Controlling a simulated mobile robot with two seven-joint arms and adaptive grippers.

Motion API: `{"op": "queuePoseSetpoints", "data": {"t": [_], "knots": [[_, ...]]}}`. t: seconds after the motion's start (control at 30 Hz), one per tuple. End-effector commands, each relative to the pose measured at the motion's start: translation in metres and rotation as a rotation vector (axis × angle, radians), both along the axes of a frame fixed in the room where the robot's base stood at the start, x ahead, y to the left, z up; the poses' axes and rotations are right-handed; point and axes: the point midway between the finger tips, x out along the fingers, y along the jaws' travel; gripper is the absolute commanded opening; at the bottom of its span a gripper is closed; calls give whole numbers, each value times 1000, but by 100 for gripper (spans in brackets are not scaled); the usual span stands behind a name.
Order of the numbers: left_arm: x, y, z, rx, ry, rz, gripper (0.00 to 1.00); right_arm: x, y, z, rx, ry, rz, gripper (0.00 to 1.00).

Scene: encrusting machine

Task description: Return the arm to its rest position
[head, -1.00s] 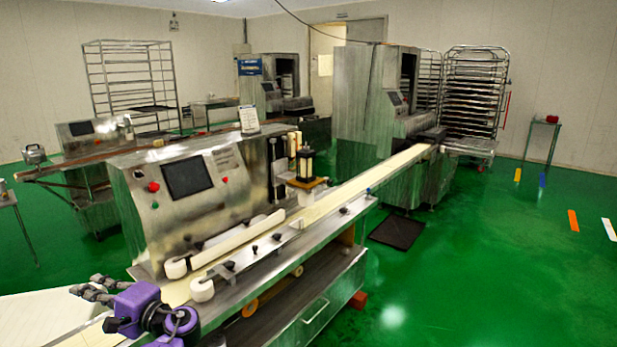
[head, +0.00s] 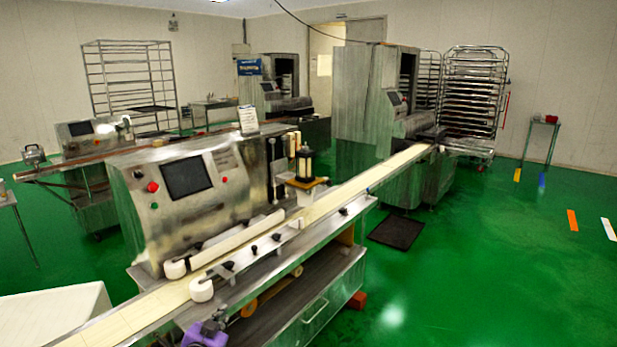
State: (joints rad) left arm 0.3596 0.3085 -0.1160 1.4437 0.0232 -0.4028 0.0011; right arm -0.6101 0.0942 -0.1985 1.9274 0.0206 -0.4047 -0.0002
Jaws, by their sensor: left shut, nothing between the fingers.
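My left gripper (head: 212,322) shows at the bottom edge, in front of the near end of the encrusting machine. Only a purple part and a small dark part of it show; the rest is cut off by the frame. It is shut and empty. The encrusting machine (head: 130,225) stands behind it, with a dark screen and red buttons on its steel face. Its pale conveyor belt (head: 345,195) runs from the lower left up to the right. My right gripper is not in view.
A white bin or tray (head: 50,308) is at the lower left, beside the belt. A drawer cabinet (head: 310,300) is under the machine. A dark mat (head: 397,232) lies on the green floor.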

Motion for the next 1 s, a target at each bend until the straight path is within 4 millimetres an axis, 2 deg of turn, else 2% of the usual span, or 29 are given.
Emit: {"op": "queuePoseSetpoints", "data": {"t": [0.03,0.17,0.27,0.3,0.43,0.5,0.6,0.7,0.8,1.0], "knots": [[-25,-3,-23,-14,31,2,0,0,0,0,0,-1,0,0],[-95,-10,-76,-51,112,11,0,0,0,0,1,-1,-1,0],[-161,-17,-113,-88,182,27,0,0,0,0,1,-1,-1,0],[-188,-19,-126,-105,210,36,0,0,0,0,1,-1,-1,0],[-281,-29,-157,-160,302,76,0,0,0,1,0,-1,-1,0],[-327,-33,-166,-189,345,99,0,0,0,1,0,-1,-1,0],[-381,-38,-172,-220,395,136,0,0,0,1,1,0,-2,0],[-418,-41,-172,-243,430,165,0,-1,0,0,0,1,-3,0],[-438,-42,-171,-254,448,181,0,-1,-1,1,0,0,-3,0],[-445,-43,-171,-259,456,188,0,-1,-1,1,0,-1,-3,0]]}}
